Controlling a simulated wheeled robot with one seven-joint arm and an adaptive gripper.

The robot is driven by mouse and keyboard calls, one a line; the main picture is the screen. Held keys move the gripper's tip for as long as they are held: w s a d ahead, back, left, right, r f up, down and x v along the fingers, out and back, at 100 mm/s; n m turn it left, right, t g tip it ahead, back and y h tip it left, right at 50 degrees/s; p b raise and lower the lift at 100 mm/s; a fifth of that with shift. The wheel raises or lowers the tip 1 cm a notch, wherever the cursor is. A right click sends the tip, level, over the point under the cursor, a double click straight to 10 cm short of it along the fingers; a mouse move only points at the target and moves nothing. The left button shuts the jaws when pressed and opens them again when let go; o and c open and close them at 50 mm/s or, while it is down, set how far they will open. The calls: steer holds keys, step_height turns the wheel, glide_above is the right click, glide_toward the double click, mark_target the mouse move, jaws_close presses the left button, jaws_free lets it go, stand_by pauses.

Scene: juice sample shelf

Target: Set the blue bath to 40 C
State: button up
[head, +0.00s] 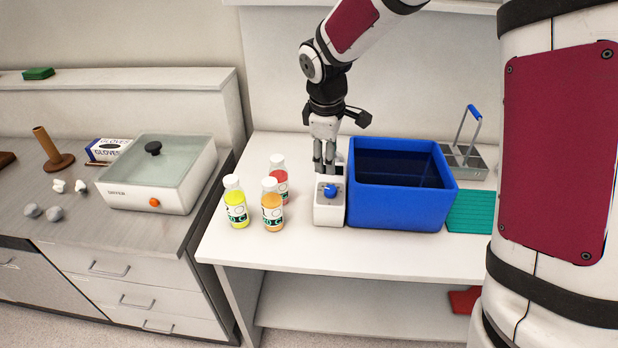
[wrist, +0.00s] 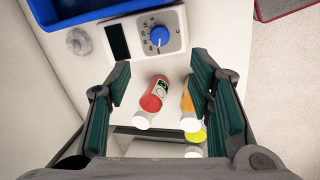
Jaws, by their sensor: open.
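The blue bath (head: 400,212) is an open blue tub with dark liquid, standing on the white bench. Its white control box (head: 328,212) is joined at its left side and carries a blue round knob (head: 330,190). In the wrist view the knob (wrist: 159,36) sits in a ring of scale marks beside a dark display (wrist: 118,41). My gripper (head: 325,170) points down just behind the control box, apart from the knob. In the wrist view its fingers are spread and nothing is between the pads.
Yellow (head: 236,204), orange (head: 272,207) and red (head: 278,180) juice bottles stand left of the control box. A teal mat (head: 470,212) and a grey rack with a blue handle (head: 464,158) are right of the bath. The bench front is clear. A dryer (head: 150,190) stands on the left counter.

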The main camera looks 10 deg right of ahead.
mark_target(330, 189)
steer(key=p+x, duration=0.1)
steer(key=x, duration=1.2)
steer(key=shift+f, duration=0.25)
steer(key=shift+c, duration=0.6)
jaws_close()
